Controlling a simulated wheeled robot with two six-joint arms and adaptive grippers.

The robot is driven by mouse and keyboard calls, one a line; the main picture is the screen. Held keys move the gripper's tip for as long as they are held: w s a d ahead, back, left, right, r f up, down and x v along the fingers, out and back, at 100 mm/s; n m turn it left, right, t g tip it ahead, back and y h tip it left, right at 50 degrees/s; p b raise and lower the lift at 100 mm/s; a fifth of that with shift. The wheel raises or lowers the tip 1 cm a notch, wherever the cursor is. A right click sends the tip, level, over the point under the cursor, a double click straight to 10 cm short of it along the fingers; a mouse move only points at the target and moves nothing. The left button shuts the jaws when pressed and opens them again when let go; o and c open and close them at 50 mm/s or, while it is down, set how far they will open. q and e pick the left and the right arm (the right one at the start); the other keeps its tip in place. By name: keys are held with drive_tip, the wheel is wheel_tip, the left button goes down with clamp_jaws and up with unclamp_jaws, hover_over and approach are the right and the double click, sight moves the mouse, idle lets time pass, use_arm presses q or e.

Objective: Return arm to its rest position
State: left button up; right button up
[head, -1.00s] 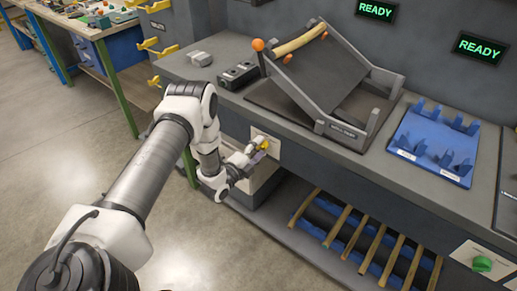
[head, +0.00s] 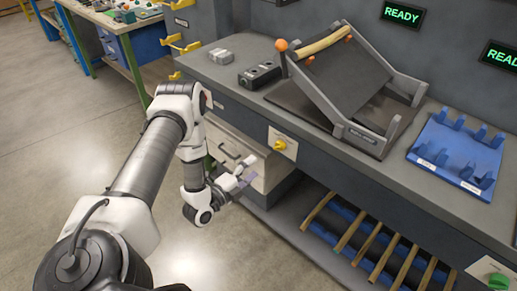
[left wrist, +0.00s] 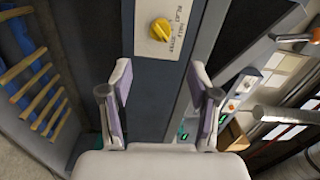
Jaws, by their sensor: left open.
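My left arm comes in from the left in the head view, bent at the elbow. My left gripper (head: 243,178) hangs in front of the workbench, below its top and near a light drawer front (head: 232,150). In the left wrist view its two fingers (left wrist: 160,110) are spread apart with nothing between them. A yellow knob (left wrist: 159,29) on a white plate lies ahead of the fingers; it also shows in the head view (head: 280,145), apart from the gripper. My right gripper is in neither view.
The bench top holds a tilted dark rack (head: 345,75) with a wooden piece (head: 325,43), a black block (head: 259,76) and a blue tray (head: 437,167). Several wooden sticks (head: 352,231) lie on the lower shelf. Open floor (head: 60,130) is at the left.

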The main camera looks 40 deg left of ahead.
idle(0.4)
use_arm(q)
drive_tip(key=d+f+g+h, duration=0.25)
drive_tip(key=d+g, duration=0.25)
drive_tip(key=d, duration=1.1)
drive_tip(key=s+f+n+g+y, duration=0.2)
drive_tip(key=s+f+n+g, duration=0.2)
drive_tip(key=s+n, duration=0.5)
drive_tip(key=s+a+f+n+g+y, duration=0.1)
drive_tip(key=s+f+n+g, duration=0.2)
drive_tip(key=s+n+g, duration=0.6)
drive_tip(key=s, duration=0.7)
drive_tip(key=shift+f+y, duration=0.35)
